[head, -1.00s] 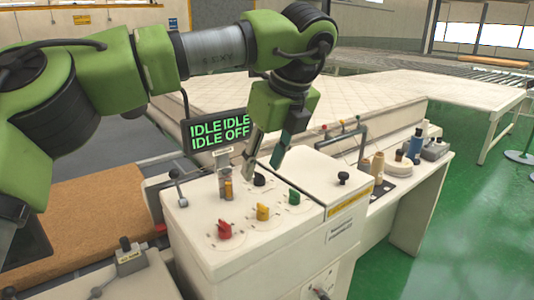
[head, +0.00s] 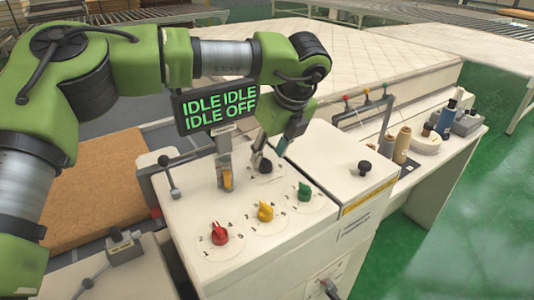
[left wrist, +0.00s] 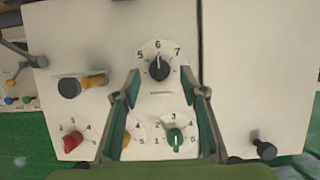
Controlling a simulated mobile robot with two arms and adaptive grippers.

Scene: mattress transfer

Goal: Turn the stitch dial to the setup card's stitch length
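A black dial (head: 265,167) sits at the back of the white machine top. In the left wrist view the black dial (left wrist: 158,68) is ringed by 5, 6 and 7, and its white mark points up at about 6. My left gripper (head: 271,150) is just above the dial in the head view. My right gripper is not in view. I cannot make out a readable setup card.
Red (head: 219,233), yellow (head: 265,211) and green (head: 304,191) knobs stand in front of the black dial. A display (head: 215,106) reads IDLE IDLE, IDLE OFF. A black knob (head: 364,167) is to the right.

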